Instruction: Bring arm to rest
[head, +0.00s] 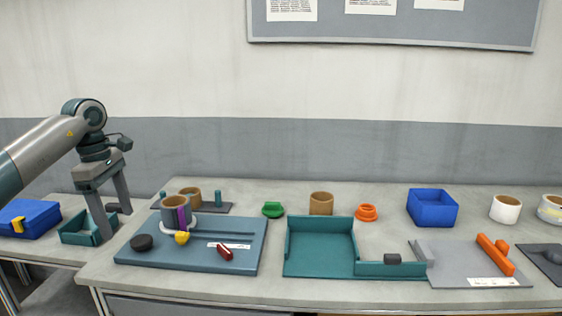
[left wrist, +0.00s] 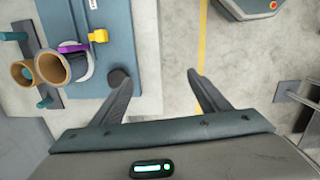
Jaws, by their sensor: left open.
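My left gripper (head: 117,222) is raised at the left, pointing down over the gap between the main table and the smaller left table. Its fingers are apart with nothing between them. In the left wrist view the open left gripper (left wrist: 157,75) shows bare floor and the table edge between its fingers. The nearest things to it are a blue-grey board (head: 190,258) and a black round piece (head: 142,242) on that board's left end. The left gripper appears clear of both. My right gripper is in neither view.
A teal tray (head: 318,240), blue box (head: 432,208) and grey board (head: 460,265) lie rightward. A blue case (head: 30,222) is far left.

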